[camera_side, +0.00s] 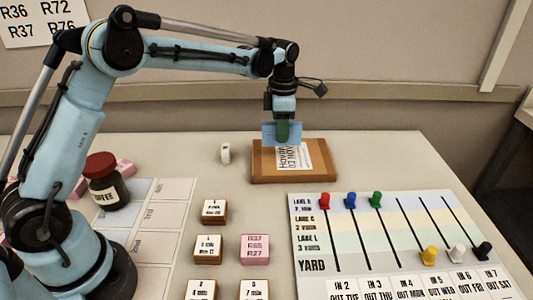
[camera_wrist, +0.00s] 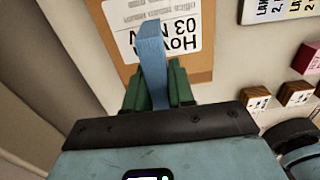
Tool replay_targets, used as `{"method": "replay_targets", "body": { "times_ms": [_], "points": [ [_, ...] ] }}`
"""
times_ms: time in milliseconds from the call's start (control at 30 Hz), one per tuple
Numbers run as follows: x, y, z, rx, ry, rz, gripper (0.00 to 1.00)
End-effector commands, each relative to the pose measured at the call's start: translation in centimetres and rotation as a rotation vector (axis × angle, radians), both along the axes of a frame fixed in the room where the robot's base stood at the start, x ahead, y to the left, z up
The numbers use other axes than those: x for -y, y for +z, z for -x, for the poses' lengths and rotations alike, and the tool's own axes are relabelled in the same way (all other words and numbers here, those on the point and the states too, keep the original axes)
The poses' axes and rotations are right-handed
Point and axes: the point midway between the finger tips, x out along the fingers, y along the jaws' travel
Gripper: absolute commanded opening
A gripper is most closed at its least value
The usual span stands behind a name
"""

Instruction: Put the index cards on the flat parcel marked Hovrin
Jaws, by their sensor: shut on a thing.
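The flat parcel (camera_side: 262,164) is brown and lies on the table. Its white label reads Hovrin, partly covered in the side view; it also shows in the wrist view (camera_wrist: 203,62). My gripper (camera_side: 283,132) points down over the parcel, its green fingers shut on the blue index cards (camera_side: 268,134). In the wrist view my gripper (camera_wrist: 158,88) holds the cards (camera_wrist: 151,50) on edge between both fingers, in front of the label. The cards' lower edge is near the parcel's top; I cannot tell whether they touch.
A small white object (camera_side: 225,153) stands just left of the parcel. A board with coloured pegs (camera_side: 400,240) lies in front on the right. Several wooden blocks and a pink block (camera_side: 255,249) stand in front. A coffee jar (camera_side: 106,187) is at the left.

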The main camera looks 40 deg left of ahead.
Motion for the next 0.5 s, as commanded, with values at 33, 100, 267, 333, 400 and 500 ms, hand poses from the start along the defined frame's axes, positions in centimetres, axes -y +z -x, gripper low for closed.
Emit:
{"method": "replay_targets", "body": {
  "times_ms": [33, 100, 267, 333, 400, 500],
  "points": [
    [0.0, -0.8, 0.0, 0.000, 0.000, 0.000, 0.00],
    [0.0, -1.9, 0.0, 0.000, 0.000, 0.000, 0.00],
    [0.0, -3.3, 0.0, 0.000, 0.000, 0.000, 0.00],
    [0.0, -3.4, 0.0, 0.000, 0.000, 0.000, 0.00],
    [0.0, -3.4, 0.0, 0.000, 0.000, 0.000, 0.00],
    [0.0, -3.4, 0.0, 0.000, 0.000, 0.000, 0.00]
  ]
}}
